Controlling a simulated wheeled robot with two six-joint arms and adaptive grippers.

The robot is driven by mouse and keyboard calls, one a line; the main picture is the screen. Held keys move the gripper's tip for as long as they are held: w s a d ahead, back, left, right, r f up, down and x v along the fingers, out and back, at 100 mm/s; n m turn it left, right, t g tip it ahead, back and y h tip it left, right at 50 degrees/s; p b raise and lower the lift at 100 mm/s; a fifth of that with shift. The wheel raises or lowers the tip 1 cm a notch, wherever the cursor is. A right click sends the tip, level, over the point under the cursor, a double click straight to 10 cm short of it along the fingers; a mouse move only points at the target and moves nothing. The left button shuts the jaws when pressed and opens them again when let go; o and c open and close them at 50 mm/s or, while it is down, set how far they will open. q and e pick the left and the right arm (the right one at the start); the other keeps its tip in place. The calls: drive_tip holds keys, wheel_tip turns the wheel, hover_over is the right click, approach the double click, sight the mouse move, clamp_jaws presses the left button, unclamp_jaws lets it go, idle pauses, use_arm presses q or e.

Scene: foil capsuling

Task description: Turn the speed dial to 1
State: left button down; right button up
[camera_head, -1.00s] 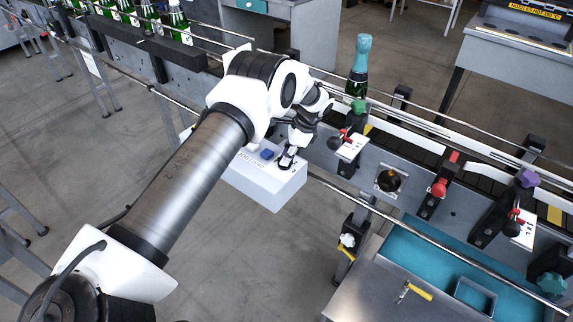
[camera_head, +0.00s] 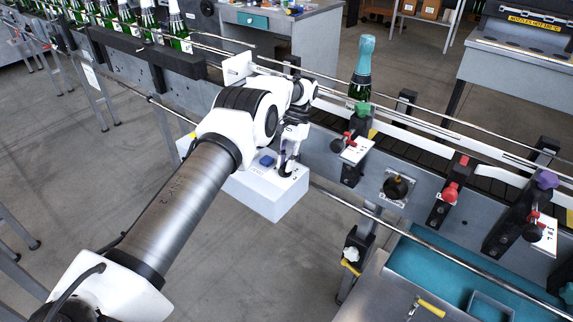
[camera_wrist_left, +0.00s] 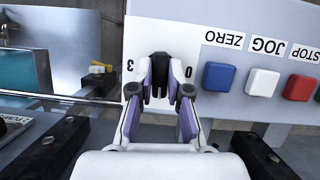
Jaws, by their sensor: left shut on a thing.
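The speed dial (camera_wrist_left: 158,80) is a dark knob on the white face of a control box (camera_wrist_left: 215,30), which stands beside the conveyor in the head view (camera_head: 272,206). My left gripper (camera_wrist_left: 160,88) is shut on the dial, with one finger on each side of it. In the head view my left gripper (camera_head: 288,168) reaches down onto the top of the box. The numbers 3 (camera_wrist_left: 130,67) and 0 (camera_wrist_left: 188,73) show on either side of the dial. The number 1 and the dial's pointer are hidden or cannot be made out. My right gripper is not in view.
Blue (camera_wrist_left: 218,77), white (camera_wrist_left: 262,82) and red (camera_wrist_left: 298,86) buttons sit beside the dial, labelled ZERO, JOG and STOP. A teal-topped bottle (camera_head: 363,65) stands on the conveyor. Clamps with coloured knobs line the rail. Open floor (camera_head: 110,190) lies in front.

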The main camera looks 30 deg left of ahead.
sight(285, 164)
use_arm(q)
drive_tip(key=n+h, duration=0.1)
drive_tip(key=n, duration=0.3)
drive_tip(key=shift+s+f+n+h, duration=0.2)
drive_tip(key=shift+n+h, duration=0.2)
idle(0.4)
drive_tip(key=c, duration=1.1)
unclamp_jaws()
drive_tip(key=shift+c, duration=0.2)
drive_tip(key=shift+w+a, duration=0.1)
drive_tip(key=shift+r, duration=0.1)
wheel_tip(285, 164, up, 10)
drive_tip(key=shift+f, duration=0.1)
